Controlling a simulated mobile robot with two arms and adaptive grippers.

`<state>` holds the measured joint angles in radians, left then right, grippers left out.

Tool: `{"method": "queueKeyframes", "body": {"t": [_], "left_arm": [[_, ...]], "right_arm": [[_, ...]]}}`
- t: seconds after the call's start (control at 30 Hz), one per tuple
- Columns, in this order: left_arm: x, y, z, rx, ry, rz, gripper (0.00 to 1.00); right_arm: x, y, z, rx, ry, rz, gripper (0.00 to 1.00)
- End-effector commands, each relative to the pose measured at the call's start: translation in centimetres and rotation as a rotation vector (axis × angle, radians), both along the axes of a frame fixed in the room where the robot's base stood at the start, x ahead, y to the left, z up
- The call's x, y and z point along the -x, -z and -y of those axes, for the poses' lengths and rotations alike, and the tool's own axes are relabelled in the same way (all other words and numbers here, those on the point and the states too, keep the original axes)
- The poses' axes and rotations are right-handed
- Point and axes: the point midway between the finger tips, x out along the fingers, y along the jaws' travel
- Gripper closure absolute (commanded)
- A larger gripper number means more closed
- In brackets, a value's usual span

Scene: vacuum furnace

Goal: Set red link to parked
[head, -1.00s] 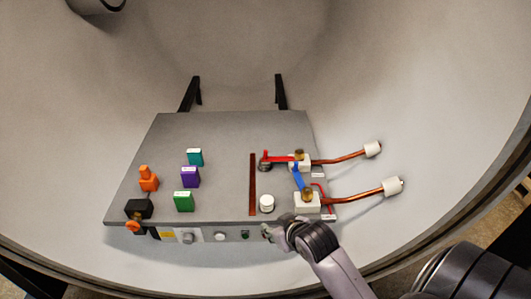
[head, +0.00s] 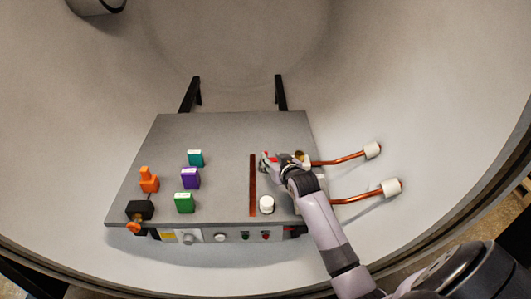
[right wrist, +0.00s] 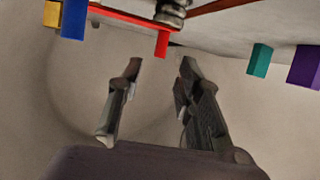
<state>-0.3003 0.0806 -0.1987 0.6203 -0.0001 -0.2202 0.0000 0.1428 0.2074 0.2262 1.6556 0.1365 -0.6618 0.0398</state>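The red link (right wrist: 120,18) is a flat red bar with a bent-down tab at one end, seen along the top of the right wrist view. In the head view only a bit of the red link (head: 270,156) shows, the rest covered by my right gripper (head: 268,162). My right gripper is open, its two dark fingers (right wrist: 160,72) apart with nothing between them. The red tab appears just beyond the fingertips, in line with the gap; I cannot tell whether they touch. A metal post (right wrist: 172,10) stands by the tab. My left gripper is not in view.
The blue link (right wrist: 73,18) is near the red bar's other end. Teal (head: 195,158), purple (head: 190,178) and green (head: 184,202) blocks stand left on the grey panel (head: 225,135). A white knob (head: 267,204) and copper rods (head: 340,160) are nearby.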

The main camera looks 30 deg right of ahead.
Motion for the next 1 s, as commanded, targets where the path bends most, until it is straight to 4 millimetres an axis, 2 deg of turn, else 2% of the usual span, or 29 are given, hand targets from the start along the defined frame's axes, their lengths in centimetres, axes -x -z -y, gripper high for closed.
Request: {"method": "queueKeyframes", "body": {"t": [0.2,0.43,0.63,0.93,1.0], "left_arm": [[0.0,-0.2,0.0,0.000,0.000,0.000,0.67],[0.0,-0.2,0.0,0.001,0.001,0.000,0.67],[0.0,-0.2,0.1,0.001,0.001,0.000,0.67],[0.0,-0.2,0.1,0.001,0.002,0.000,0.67],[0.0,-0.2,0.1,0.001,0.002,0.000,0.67]], "right_arm": [[-3.4,1.3,0.8,0.000,0.001,0.000,0.67],[-5.9,2.5,1.4,0.001,0.000,0.000,0.67],[-6.9,2.9,1.7,0.001,0.000,0.001,0.67],[-7.0,3.0,1.7,0.001,0.000,0.000,0.67],[-7.0,3.0,1.7,0.001,0.000,0.000,0.71]]}}
